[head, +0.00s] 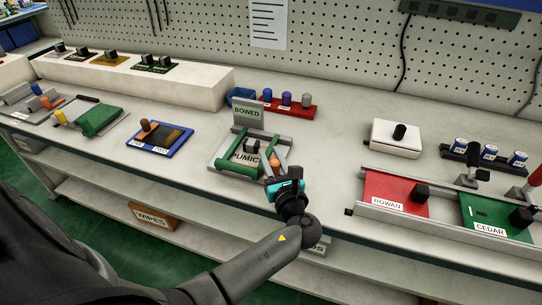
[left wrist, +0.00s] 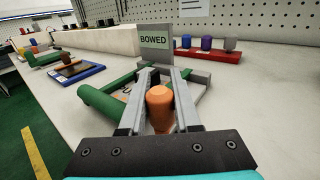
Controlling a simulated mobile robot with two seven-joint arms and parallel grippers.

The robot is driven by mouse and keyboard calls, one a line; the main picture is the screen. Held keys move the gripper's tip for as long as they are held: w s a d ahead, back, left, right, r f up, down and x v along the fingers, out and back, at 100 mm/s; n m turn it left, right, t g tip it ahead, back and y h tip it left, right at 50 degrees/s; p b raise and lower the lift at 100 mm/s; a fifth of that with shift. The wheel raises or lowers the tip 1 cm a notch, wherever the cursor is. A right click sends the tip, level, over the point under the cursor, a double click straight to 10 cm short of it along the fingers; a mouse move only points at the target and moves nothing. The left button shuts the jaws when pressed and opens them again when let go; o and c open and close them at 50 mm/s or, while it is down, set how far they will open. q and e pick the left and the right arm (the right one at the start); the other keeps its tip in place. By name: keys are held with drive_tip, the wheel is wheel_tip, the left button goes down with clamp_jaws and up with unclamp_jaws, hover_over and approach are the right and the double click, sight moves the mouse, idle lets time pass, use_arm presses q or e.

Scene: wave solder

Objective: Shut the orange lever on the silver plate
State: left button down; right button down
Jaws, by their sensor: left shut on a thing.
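The orange lever's rounded knob (head: 275,160) stands at the right side of a silver-grey fixture plate (head: 221,153). My left gripper (head: 277,168) has come in from the front right and is shut on the orange knob. In the left wrist view the orange knob (left wrist: 160,99) stands upright between the two grey fingers. The lever's base is hidden by the gripper. The fixture carries green bars (head: 236,163), a label reading "PUMIC" with its end covered, and an upright "BOWED" sign (head: 247,110) behind. My right gripper is not in view.
A red rack (head: 288,108) with several cylinders stands behind the fixture. A blue tray (head: 160,137) lies to the left. Red ROWAN (head: 395,190) and green CEDAR boards lie in rails to the right. A white box (head: 397,138) is behind them. Bare bench lies between.

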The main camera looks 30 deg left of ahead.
use_arm(q)
drive_tip(key=shift+g, duration=0.3)
drive_tip(key=n+g+y, duration=0.2)
drive_tip(key=shift+d+f+g, duration=0.1)
drive_tip(key=shift+g, duration=0.2)
drive_tip(key=n+g+y+b, duration=0.1)
drive_tip(key=n+g, duration=0.1)
drive_tip(key=g, duration=0.1)
drive_tip(key=shift+s+n, duration=0.1)
drive_tip(key=shift+n, duration=0.3)
drive_tip(key=shift+n+g+y+b, duration=0.3)
drive_tip(key=shift+g+y+b, duration=0.15)
drive_tip(key=shift+g, duration=0.25)
drive_tip(key=n+g+b, duration=0.1)
drive_tip(key=g, duration=0.1)
drive_tip(key=shift+s+n+g+b, duration=0.1)
drive_tip(key=shift+n+g+b, duration=0.25)
drive_tip(key=shift+n+g, duration=0.05)
drive_tip(key=shift+g, duration=0.3)
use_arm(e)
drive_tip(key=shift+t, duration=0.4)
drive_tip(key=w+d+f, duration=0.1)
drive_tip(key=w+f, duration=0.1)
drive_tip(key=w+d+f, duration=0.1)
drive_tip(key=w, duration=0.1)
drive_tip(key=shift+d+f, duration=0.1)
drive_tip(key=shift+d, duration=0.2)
